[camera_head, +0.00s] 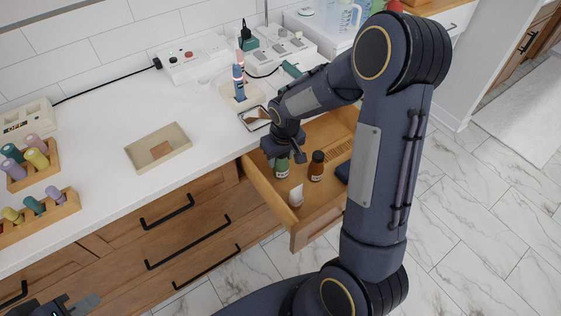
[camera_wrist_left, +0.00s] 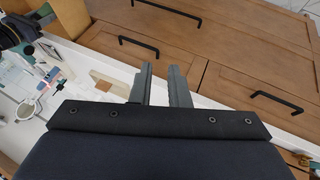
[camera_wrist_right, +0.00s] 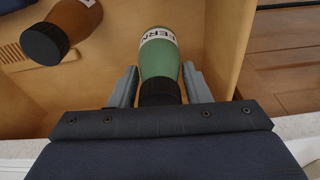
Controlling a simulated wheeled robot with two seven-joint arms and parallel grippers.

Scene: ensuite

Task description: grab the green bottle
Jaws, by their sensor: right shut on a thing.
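The green bottle (camera_wrist_right: 160,59) has a black cap and a white label. It stands in the open wooden drawer, and in the head view (camera_head: 282,171) its top is hidden by my right gripper. My right gripper (camera_wrist_right: 160,82) is shut on the green bottle near its neck, one finger on each side. In the head view my right gripper (camera_head: 285,155) reaches down into the drawer. My left gripper (camera_wrist_left: 160,78) is empty, its fingers apart, in front of the closed drawers; it also shows at the lower left of the head view (camera_head: 82,305).
A brown bottle (camera_head: 316,166) with a black cap stands just right of the green one. A white item (camera_head: 296,196) is near the drawer's front left corner. The open drawer's walls (camera_head: 262,190) surround them. A shallow tray (camera_head: 140,153) sits on the white counter.

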